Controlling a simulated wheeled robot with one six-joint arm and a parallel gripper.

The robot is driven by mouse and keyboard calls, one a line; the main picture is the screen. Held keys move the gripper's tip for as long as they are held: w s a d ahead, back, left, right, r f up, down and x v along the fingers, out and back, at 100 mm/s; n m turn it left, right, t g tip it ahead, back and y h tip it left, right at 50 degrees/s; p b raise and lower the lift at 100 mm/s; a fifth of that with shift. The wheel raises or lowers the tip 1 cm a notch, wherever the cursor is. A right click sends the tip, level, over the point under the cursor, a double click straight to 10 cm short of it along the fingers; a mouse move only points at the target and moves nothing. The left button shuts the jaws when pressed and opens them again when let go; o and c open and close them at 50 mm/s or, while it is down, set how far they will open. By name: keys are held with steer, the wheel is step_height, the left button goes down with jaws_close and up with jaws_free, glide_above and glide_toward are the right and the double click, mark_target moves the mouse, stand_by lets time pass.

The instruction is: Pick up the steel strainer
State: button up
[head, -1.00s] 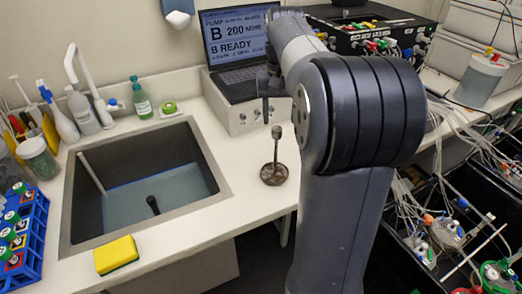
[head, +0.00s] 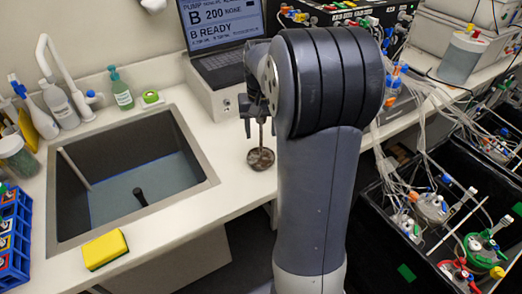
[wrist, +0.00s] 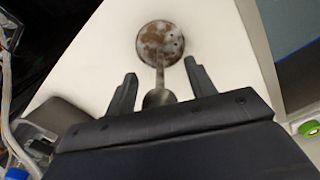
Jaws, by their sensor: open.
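The steel strainer is a brownish perforated disc (head: 261,158) with a thin upright rod and a knob on top. It stands on the white counter (head: 228,140) right of the sink. In the wrist view its disc (wrist: 160,44) lies beyond the fingertips and its rod runs back between the fingers to the rounded knob (wrist: 158,98). My gripper (wrist: 158,76) is open, with one finger on each side of the rod and a gap on both sides. In the head view my gripper (head: 256,108) is above the disc and hides the upper rod and knob.
A dark sink (head: 135,175) lies left of the strainer, with a yellow sponge (head: 105,250) at its front rim. A laptop (head: 222,45) on a white box stands behind. Tubing and black bins (head: 400,240) are at right. The counter's front edge is close to the strainer.

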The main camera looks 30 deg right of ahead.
steer(key=shift+f, duration=0.1)
steer(key=shift+c, duration=0.2)
steer(key=c, duration=1)
steer(key=shift+c, duration=0.2)
